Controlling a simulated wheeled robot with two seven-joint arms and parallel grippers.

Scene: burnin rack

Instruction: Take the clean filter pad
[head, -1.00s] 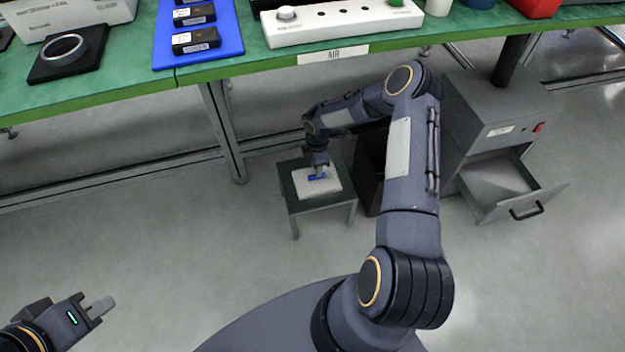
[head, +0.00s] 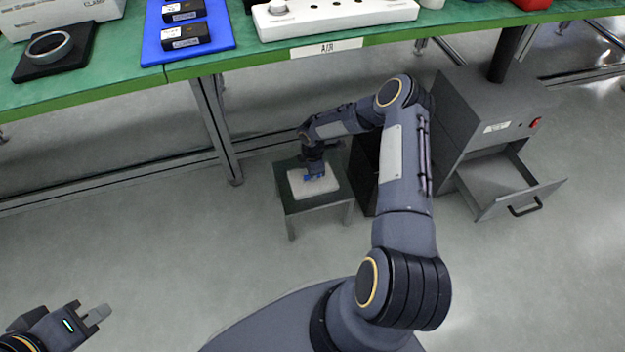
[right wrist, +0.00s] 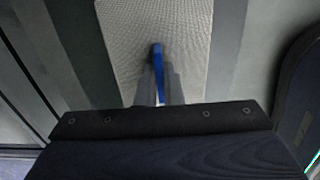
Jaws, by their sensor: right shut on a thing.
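The clean filter pad (head: 318,187) is a pale, woven square lying on a small dark green stool (head: 296,212) under the bench. It has a blue tab, and fills much of the right wrist view (right wrist: 188,25). My right gripper (head: 313,175) points down over the pad and is shut on the blue tab (right wrist: 158,62), which stands upright between the fingers (right wrist: 160,85). The pad looks flat on the stool; I cannot tell whether it is lifted at all. My left gripper (head: 97,315) is at the lower left, far from the pad; its finger gap is not clear.
A grey cabinet (head: 470,110) with an open, empty-looking drawer (head: 515,190) stands right of the stool. A dark bin (head: 364,172) sits between them. The green bench (head: 240,55) with its legs is above and behind. The floor in front is clear.

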